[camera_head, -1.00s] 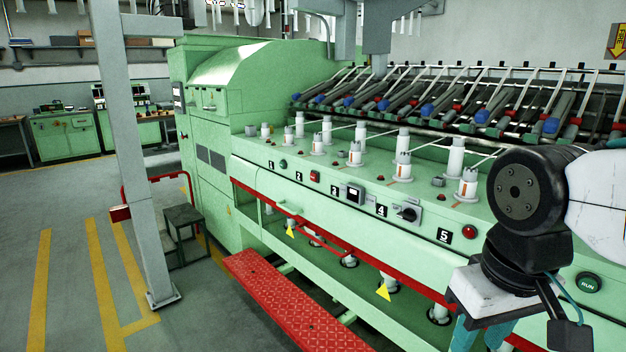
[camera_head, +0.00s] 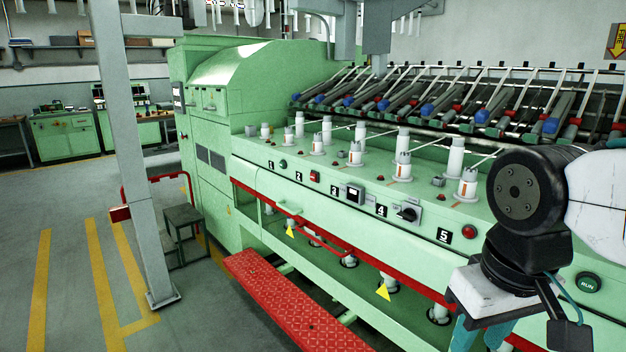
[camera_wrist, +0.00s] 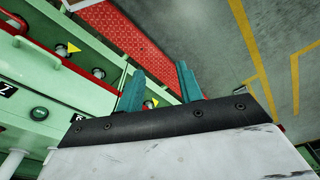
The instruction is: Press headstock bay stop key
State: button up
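Small controls sit along the green front of the machine below the spindles, with number plates 1 to 5. A red square switch (camera_head: 314,176) is near plate 2, and a round red button (camera_head: 469,232) is right of plate 5. A small dark green button (camera_head: 283,163) is by plate 1. I cannot tell which control is the headstock bay stop key. My gripper (camera_wrist: 160,68) is open and empty, its teal fingers apart and pointing down. In the head view it is at the lower right, in front of the machine, touching none of these controls.
A green RUN button (camera_head: 588,284) is right of my arm. A red rail (camera_head: 340,240) runs along the machine front, above a red tread plate (camera_head: 290,300). Marked floor lies open at far left.

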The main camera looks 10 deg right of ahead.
grip_shut()
dwell(1.8)
